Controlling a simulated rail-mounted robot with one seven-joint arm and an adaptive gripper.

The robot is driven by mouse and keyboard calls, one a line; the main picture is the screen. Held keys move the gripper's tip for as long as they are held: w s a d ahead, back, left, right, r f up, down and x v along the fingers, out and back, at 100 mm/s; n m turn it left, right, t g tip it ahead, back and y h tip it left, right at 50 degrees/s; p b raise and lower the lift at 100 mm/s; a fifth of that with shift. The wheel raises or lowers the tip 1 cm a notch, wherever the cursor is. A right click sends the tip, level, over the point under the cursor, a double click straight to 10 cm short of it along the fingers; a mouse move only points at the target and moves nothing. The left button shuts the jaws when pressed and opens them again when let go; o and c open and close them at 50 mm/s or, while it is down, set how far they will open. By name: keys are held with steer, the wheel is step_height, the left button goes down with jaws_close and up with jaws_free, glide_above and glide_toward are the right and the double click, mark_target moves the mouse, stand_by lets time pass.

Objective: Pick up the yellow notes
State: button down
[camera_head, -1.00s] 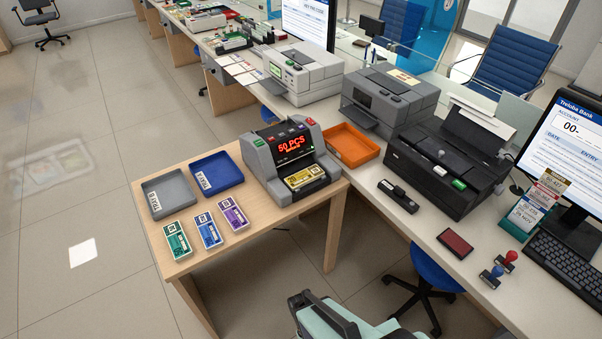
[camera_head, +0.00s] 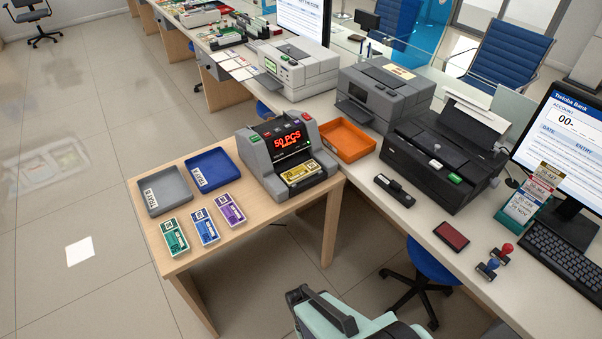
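The yellow notes (camera_head: 301,172) lie in the front slot of the grey counting machine (camera_head: 262,161), whose red display reads "50 PCS". The machine stands at the right end of the small wooden table. Part of my arm shows at the bottom of the head view, in front of the table and apart from it. My gripper's fingertips cannot be made out there, so whether it is open or shut does not show.
Green (camera_head: 174,238), blue (camera_head: 205,227) and purple (camera_head: 230,210) note bundles lie left of the machine. Behind them are a grey tray (camera_head: 166,206) and a blue tray (camera_head: 222,181). An orange tray (camera_head: 368,154) and a black printer (camera_head: 425,190) stand on the counter (camera_head: 447,268).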

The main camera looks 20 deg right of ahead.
stand_by(0.3)
steer(key=shift+c, duration=2.4)
jaws_free()
